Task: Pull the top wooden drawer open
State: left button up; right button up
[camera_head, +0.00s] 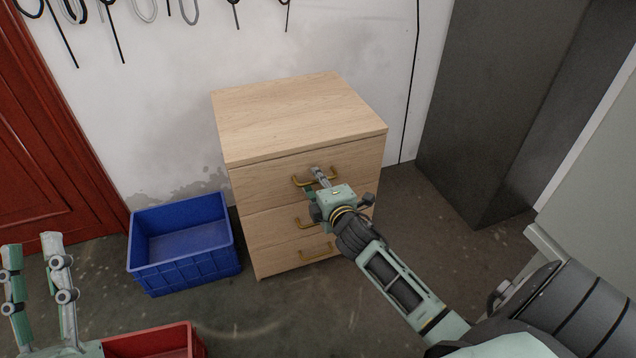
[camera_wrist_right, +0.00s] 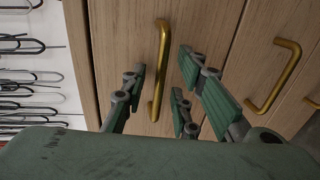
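The light wooden drawer cabinet (camera_head: 285,112) stands against the wall with its drawers closed. The top drawer (camera_head: 258,183) has a brass bar handle (camera_head: 298,182), partly covered by my right gripper (camera_head: 314,180). In the right wrist view the top handle (camera_wrist_right: 160,72) lies between the spread fingers of that gripper (camera_wrist_right: 165,85), which is open. There are visible gaps between handle and fingers. My left gripper (camera_head: 38,245) is open and empty at the lower left, far from the cabinet.
A blue crate (camera_head: 190,272) stands on the floor left of the cabinet. A red crate (camera_head: 155,340) is at the bottom. A dark tall cabinet (camera_head: 490,100) stands at the right. Floor in front of the drawers is clear.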

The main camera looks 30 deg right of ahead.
grip_shut()
dwell(0.3)
dwell(0.4)
